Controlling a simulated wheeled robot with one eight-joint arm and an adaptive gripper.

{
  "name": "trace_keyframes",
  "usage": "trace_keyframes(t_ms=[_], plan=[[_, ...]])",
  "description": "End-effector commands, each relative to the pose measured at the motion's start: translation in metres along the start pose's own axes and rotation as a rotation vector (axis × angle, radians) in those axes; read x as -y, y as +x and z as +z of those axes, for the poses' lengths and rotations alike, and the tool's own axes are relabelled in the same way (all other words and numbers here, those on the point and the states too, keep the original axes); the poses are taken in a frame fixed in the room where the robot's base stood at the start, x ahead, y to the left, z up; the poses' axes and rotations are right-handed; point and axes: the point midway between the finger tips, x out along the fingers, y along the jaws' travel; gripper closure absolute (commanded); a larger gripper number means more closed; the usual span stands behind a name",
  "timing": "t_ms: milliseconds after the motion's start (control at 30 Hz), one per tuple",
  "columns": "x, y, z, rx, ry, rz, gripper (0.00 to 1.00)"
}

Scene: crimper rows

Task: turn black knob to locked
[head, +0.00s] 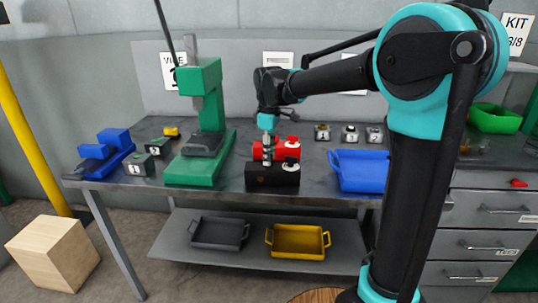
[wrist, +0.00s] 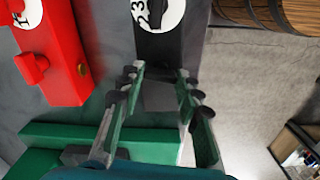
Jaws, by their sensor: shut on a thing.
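The black block (head: 262,176) lies at the front of the bench, with a black knob on a white disc (head: 291,164) at its right end. In the wrist view the black block (wrist: 178,48) runs up the middle, and the black knob (wrist: 157,12) is cut by the top edge. My gripper (head: 266,153) reaches down at the block's left end. In the wrist view my gripper (wrist: 160,82) has its fingers at the block's near end, apart from the knob. It appears shut on this end; the exact contact is hard to see.
A red block (wrist: 55,50) with a red knob (wrist: 31,67) lies just behind the black one. The green press (head: 195,172) stands close on the left. A blue tray (head: 362,173) is to the right. Small labelled boxes (head: 349,134) stand behind it.

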Motion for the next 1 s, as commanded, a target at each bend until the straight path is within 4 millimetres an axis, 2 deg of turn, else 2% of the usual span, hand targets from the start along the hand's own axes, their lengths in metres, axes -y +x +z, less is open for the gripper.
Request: trace_keyframes(t_ms=[1000], plan=[[-0.0003,-0.0002,0.0000,0.000,0.957,0.000,0.95]])
